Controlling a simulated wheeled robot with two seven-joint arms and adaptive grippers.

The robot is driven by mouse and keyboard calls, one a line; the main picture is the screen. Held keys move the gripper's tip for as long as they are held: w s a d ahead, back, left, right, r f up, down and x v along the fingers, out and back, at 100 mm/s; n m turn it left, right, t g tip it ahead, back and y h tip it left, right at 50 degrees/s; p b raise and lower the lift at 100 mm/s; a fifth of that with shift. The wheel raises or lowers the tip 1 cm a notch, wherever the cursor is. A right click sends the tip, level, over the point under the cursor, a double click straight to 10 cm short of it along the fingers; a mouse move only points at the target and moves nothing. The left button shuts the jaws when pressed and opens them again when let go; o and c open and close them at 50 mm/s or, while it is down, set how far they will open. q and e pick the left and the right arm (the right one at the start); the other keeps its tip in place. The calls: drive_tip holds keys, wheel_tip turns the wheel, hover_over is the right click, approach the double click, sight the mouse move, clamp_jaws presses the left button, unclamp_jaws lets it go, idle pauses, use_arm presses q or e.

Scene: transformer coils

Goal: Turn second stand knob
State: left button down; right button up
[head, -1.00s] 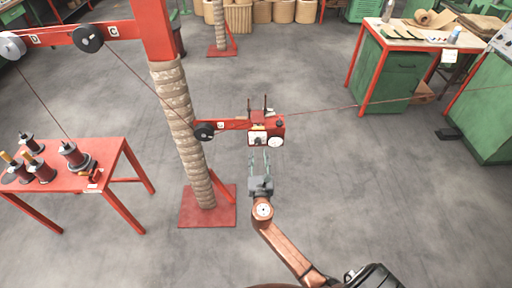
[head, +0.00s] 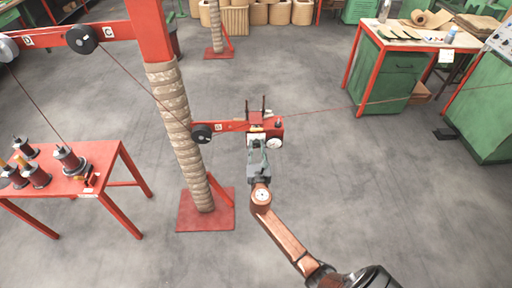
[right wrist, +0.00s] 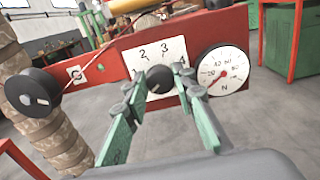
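The black stand knob (right wrist: 159,79) is on a white numbered plate (right wrist: 143,57) on the red stand box (head: 278,129). Digits 2, 3 and 4 show around it. My right gripper (right wrist: 158,88) is open in front of the plate, with green fingertips either side of the knob. A small gap seems to show between tips and knob; I cannot tell whether either touches. In the head view my right gripper (head: 258,145) hides most of the plate and the knob. My left gripper is in neither view.
A round dial gauge (right wrist: 221,72) sits right of the plate. A black pulley (right wrist: 33,93) hangs on the red arm to the left, by the rope-wrapped post (head: 178,120). A wire runs past the box. A red table (head: 75,180) with spools stands left.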

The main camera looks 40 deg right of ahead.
drive_tip(key=shift+a, duration=0.15)
clamp_jaws()
